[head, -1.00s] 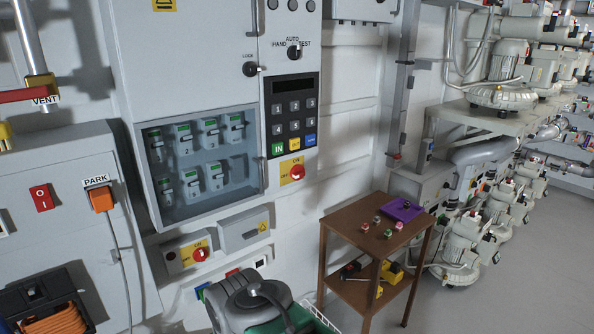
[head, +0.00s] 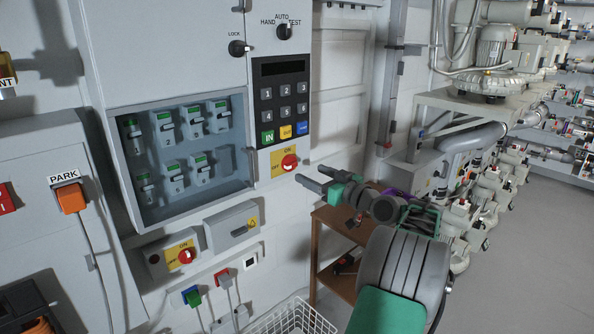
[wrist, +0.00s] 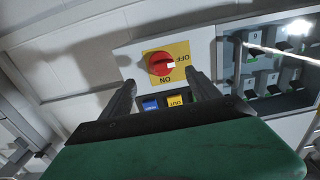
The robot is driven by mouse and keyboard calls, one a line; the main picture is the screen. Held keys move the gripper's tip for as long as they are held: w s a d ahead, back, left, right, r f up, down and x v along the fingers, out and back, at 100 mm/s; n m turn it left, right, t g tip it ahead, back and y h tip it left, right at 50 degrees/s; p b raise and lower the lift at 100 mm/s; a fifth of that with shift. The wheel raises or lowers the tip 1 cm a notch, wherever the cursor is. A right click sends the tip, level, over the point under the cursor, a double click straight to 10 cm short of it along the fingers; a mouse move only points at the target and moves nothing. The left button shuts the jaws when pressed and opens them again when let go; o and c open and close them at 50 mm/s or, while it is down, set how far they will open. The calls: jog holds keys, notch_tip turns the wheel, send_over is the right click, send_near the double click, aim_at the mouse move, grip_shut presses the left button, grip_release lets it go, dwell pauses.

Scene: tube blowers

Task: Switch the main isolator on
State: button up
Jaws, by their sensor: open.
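A red rotary switch (head: 290,162) sits on a yellow ON/OFF plate under the keypad of the grey cabinet. In the wrist view its red knob (wrist: 160,64) shows with a white mark on the side toward the OFF lettering. My gripper (head: 309,176) is just right of this switch in the head view, its fingers pointing at the cabinet. In the wrist view its open fingers (wrist: 160,78) stand either side of the knob's line, apart from it, with nothing between them. A second red switch (head: 185,257) with a yellow plate is on a lower box; no label tells which is the main isolator.
The keypad (head: 284,100) is right above the upper switch. A glazed compartment (head: 120,185) with several breakers is to its left. A brown trolley (head: 325,262) stands behind my arm, and a white wire basket (head: 300,322) is below. Open floor lies at right.

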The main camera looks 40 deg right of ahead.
aim_at(294, 165)
jog(key=w+p, duration=0.1)
jog(key=w, duration=0.6)
jog(key=shift+w+a+p, duration=0.2)
jog(key=shift+w+p, duration=0.15)
jog(key=shift+p, duration=0.05)
jog(key=shift+c, duration=0.3)
jog(key=shift+r, duration=0.1)
jog(key=c, duration=1.3)
